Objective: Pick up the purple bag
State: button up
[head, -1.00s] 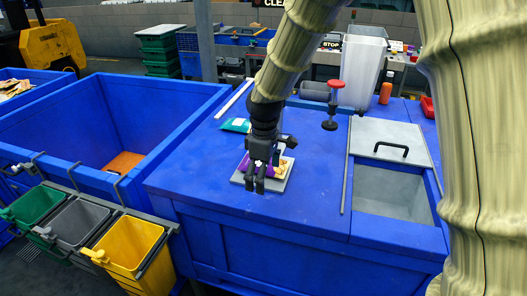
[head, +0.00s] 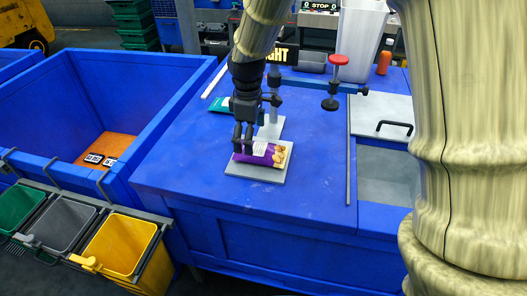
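The purple bag (head: 268,153), with a white label and a golden food picture at its right end, lies on a light grey plate (head: 258,173) on the blue table. My gripper (head: 243,148) points down over the left part of the bag, and its dark fingers overlap that end in the picture. The fingers look close together with a narrow gap. I cannot tell whether they touch the bag. Part of the bag's left end is hidden behind them.
A teal packet (head: 219,104) lies behind my gripper. A stand with a red knob (head: 339,60) rises from the table. A lidded basin (head: 388,172) is at right. A blue bin (head: 60,130) and a yellow bin (head: 121,246) stand at left. The table's front is clear.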

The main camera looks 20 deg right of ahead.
aim_at(261, 152)
jog(key=shift+g, duration=0.3)
jog(key=w+f+p, duration=0.1)
jog(key=w+f, duration=0.2)
jog(key=f, duration=0.1)
jog(key=shift+w, duration=0.3)
jog(key=shift+w+d+f, duration=0.1)
jog(key=shift+d+f, duration=0.05)
jog(key=shift+f, duration=0.2)
jog(key=shift+s+d+f+p, duration=0.1)
jog(key=shift+s+f+p, duration=0.2)
jog(key=shift+p, duration=0.1)
jog(key=shift+s+f, duration=0.35)
jog(key=shift+s, duration=0.35)
jog(key=shift+f, duration=0.2)
jog(key=shift+w+f, duration=0.55)
jog(key=shift+w, duration=0.1)
jog(key=shift+s+r, duration=0.2)
jog(key=shift+s, duration=0.05)
jog(key=shift+c, duration=1)
jog(key=shift+s+r, duration=0.1)
jog(key=shift+s, duration=0.1)
jog(key=c, duration=0.7)
